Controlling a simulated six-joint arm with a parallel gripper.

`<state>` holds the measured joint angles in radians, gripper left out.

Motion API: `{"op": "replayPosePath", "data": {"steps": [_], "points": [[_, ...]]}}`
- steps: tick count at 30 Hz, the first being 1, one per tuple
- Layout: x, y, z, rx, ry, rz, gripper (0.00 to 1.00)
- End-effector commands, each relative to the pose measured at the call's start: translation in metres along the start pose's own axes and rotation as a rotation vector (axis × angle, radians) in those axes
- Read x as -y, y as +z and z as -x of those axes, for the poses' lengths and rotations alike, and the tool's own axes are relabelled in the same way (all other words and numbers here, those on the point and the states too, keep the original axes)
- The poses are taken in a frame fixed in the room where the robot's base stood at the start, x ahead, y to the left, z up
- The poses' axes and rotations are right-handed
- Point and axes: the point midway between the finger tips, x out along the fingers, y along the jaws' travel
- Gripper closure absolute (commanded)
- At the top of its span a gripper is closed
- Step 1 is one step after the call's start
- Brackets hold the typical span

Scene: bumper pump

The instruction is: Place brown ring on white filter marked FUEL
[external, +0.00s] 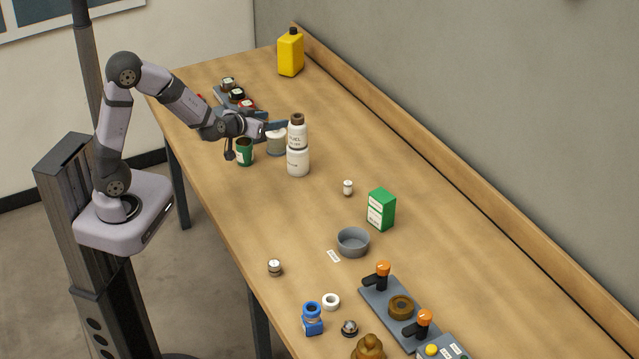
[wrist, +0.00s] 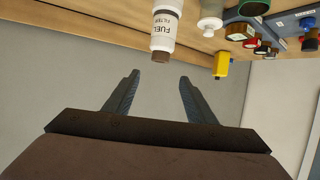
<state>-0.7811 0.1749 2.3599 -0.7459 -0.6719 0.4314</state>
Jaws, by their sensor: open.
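The white filter marked FUEL (external: 297,137) stands upright on the bench on top of another white container (external: 298,162). The brown ring (external: 297,118) sits on the filter's top end. In the wrist view, which is upside down, the filter (wrist: 165,27) hangs from the top edge with the brown ring (wrist: 161,56) at its lower end. My gripper (wrist: 159,76) is open, with nothing between its fingers. The ring is just beyond the fingertips and apart from them. In the external view my gripper (external: 264,128) is left of the filter.
A green can (external: 245,152) and a white-grey jar (external: 276,142) stand close by my gripper. A yellow jug (external: 290,52) is at the far end. A green box (external: 381,209) and grey bowl (external: 353,242) stand nearer the front. The bench right of the filter is clear.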

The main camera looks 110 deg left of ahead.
Motion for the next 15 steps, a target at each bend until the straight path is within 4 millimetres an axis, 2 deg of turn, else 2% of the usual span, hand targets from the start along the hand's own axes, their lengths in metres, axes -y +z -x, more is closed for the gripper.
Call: {"op": "replayPosePath", "data": {"steps": [5,8,11,14,15], "points": [[0.000,0.000,0.001,0.001,0.001,-0.001,0.49],[-0.008,0.003,0.003,0.012,0.022,-0.006,0.49],[-0.031,0.014,0.011,0.050,0.088,-0.025,0.49],[-0.071,0.035,0.030,0.124,0.208,-0.065,0.49],[-0.091,0.047,0.042,0.165,0.269,-0.089,0.49]]}}
